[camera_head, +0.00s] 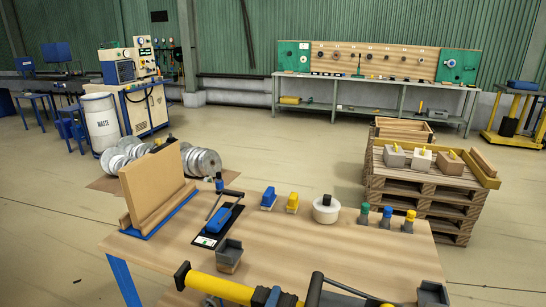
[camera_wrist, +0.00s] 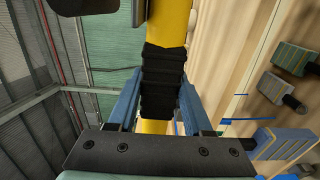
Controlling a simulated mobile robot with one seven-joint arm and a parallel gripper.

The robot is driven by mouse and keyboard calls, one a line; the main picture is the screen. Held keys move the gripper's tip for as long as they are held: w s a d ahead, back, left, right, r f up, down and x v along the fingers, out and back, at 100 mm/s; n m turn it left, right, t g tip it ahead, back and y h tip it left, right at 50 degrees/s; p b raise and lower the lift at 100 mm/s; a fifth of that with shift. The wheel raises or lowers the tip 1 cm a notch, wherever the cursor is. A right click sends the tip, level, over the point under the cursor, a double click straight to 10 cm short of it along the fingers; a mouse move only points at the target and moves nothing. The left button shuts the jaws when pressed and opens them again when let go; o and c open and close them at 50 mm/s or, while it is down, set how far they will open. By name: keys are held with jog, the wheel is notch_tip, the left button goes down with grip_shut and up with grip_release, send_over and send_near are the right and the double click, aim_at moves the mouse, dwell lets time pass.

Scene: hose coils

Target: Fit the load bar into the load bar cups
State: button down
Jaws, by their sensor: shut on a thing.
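The load bar is a yellow bar (camera_head: 222,287) with a black end cap at its left end and a black ribbed grip (camera_wrist: 163,85) at its middle. My gripper (camera_head: 268,297) is shut on that grip; in the wrist view its blue fingers (camera_wrist: 160,100) stand on either side of it. One load bar cup (camera_head: 230,251), a grey bracket on a wooden block, is at the table's front left. The other cup (camera_head: 432,294) is at the front right, partly cut off. The bar appears apart from the left cup, nearer the camera. Its right end is not clearly seen.
The wooden table (camera_head: 300,255) holds a blue-handled tool (camera_head: 218,219), an upright brown board (camera_head: 155,185), a white round pot (camera_head: 326,209), blue and yellow blocks and several colour-topped pegs (camera_head: 387,217). The table between the cups looks clear. A pallet stack (camera_head: 420,200) stands behind.

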jog(key=s+f+n+y+p, duration=0.1)
jog(key=s+f, duration=0.2)
jog(key=s, duration=0.3)
jog(key=s+f+n+y+p, duration=0.1)
jog(key=s+f+y, duration=0.1)
jog(key=s, duration=0.4)
jog(key=s+f+n+t+y+p, duration=0.1)
jog(key=s+f+y, duration=0.1)
jog(key=s, duration=0.3)
jog(key=shift+s+f, duration=0.4)
jog(key=shift+f, duration=0.4)
